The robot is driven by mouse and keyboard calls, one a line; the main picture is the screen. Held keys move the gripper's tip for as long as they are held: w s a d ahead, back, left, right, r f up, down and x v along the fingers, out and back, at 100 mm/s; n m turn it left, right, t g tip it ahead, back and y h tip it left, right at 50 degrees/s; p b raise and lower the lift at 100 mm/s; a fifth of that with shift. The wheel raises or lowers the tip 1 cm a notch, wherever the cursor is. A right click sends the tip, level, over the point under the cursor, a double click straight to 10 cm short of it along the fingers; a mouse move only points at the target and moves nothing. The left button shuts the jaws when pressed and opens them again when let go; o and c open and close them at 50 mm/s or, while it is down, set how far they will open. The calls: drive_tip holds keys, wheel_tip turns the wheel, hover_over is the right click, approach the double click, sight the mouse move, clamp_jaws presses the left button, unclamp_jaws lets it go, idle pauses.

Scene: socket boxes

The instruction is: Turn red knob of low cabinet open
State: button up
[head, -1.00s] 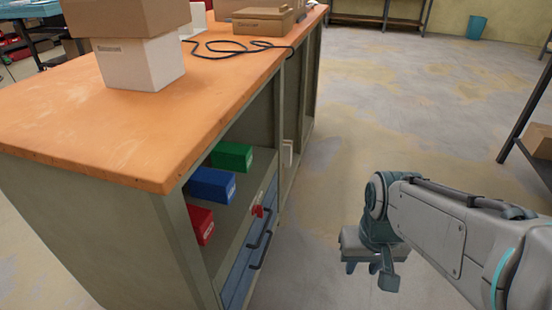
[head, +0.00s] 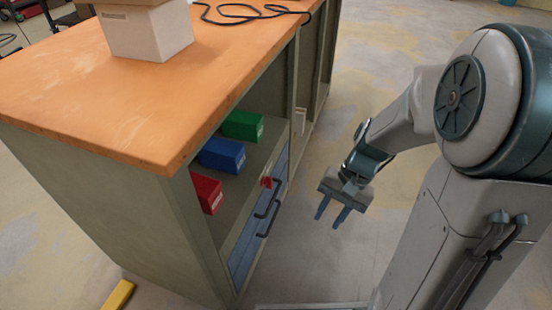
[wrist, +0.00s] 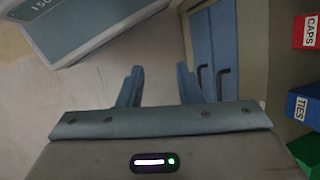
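The red knob (head: 266,182) shows small in the head view, at the upper edge of the blue panels of the low cabinet (head: 243,247), below the open shelf. Its turn position is too small to tell. Two dark handles (head: 268,218) sit on the panels, close to the knob. My gripper (head: 332,213) is to the right of the cabinet front, apart from it, over the floor. Its two blue fingers are spread and empty. In the wrist view my gripper (wrist: 159,85) also shows open, with the blue panels (wrist: 205,45) and handles beyond the right finger. I cannot make out the knob there.
The cabinet stands under an orange worktop (head: 130,110). Red (head: 207,191), blue (head: 222,154) and green (head: 243,125) bins sit on the shelf above the panels. A white box (head: 148,32) and black cable (head: 245,12) lie on top.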

drive_tip(key=w+a+f+m+y+p, duration=0.2)
drive_tip(key=w+f+m+y+p, duration=0.1)
drive_tip(key=w+f+m+y, duration=0.45)
drive_tip(key=m+t+y+p, duration=0.2)
drive_tip(key=m+t+y, duration=0.4)
drive_tip(key=m+t, duration=0.35)
approach(269, 183)
drive_tip(key=b+x, duration=0.3)
drive_tip(key=x, duration=0.4)
drive_tip(key=shift+w+a+g, duration=0.2)
drive_tip(key=shift+w+g, duration=0.15)
drive_tip(key=shift+w, duration=0.05)
clamp_jaws()
